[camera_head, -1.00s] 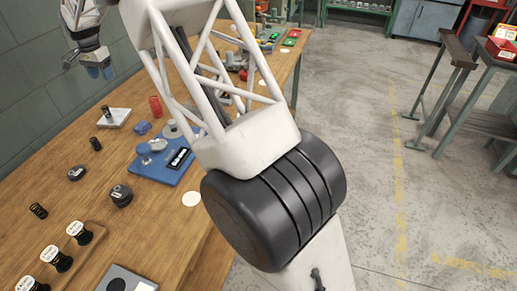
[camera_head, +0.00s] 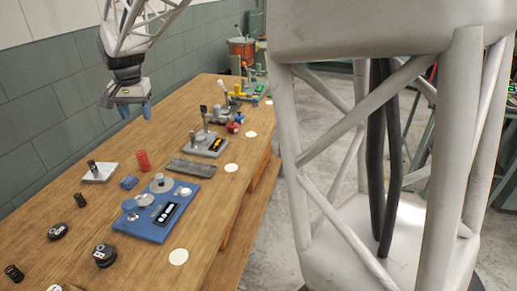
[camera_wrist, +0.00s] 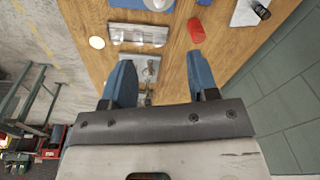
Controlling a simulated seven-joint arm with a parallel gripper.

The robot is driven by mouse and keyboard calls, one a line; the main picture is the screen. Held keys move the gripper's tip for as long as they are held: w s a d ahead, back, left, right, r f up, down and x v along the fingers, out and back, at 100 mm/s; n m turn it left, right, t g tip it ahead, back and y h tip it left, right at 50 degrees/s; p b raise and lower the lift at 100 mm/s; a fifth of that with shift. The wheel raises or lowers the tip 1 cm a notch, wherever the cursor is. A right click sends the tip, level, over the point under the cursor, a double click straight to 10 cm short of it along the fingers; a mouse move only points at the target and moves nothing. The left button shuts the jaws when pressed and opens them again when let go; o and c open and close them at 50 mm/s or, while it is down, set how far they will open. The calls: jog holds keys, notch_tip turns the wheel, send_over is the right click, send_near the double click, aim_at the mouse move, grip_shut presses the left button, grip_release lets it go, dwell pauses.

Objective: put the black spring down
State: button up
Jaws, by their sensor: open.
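A black spring (camera_head: 92,167) stands upright on a white tile (camera_head: 106,176) on the wooden bench in the head view; this spring also shows in the wrist view (camera_wrist: 262,10) at the top right. Another dark spring (camera_head: 80,200) stands on the wood nearer the camera, and a third (camera_head: 14,273) is at the lower left edge. I cannot tell which one the task means. My gripper (camera_head: 137,110) is open and empty, with its blue fingers above the back of the bench, clear of the springs. In the wrist view, nothing is between the fingers (camera_wrist: 160,75).
A blue fixture (camera_head: 150,230) with metal discs and a grey device (camera_head: 206,147) occupy the middle. Black round pieces (camera_head: 105,256) stand at the front. A green wall (camera_head: 50,110) runs behind the bench.

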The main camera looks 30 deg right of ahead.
jog(key=s+d+r+n, duration=0.1)
jog(key=s+d, duration=0.4)
jog(key=s, duration=0.5)
jog(key=s+d+n, duration=0.1)
jog(key=s+d, duration=0.3)
jog(key=s, duration=0.6)
jog(key=s+d+f+n, duration=0.1)
jog(key=s+d+f, duration=0.1)
jog(key=s, duration=0.8)
jog(key=s+d+f+n+t, duration=0.1)
jog(key=s+f, duration=0.4)
jog(key=s, duration=0.6)
jog(key=shift+d+n, duration=0.5)
jog(key=shift+d, duration=0.45)
jog(key=shift+o, duration=0.4)
jog(key=shift+w, duration=0.1)
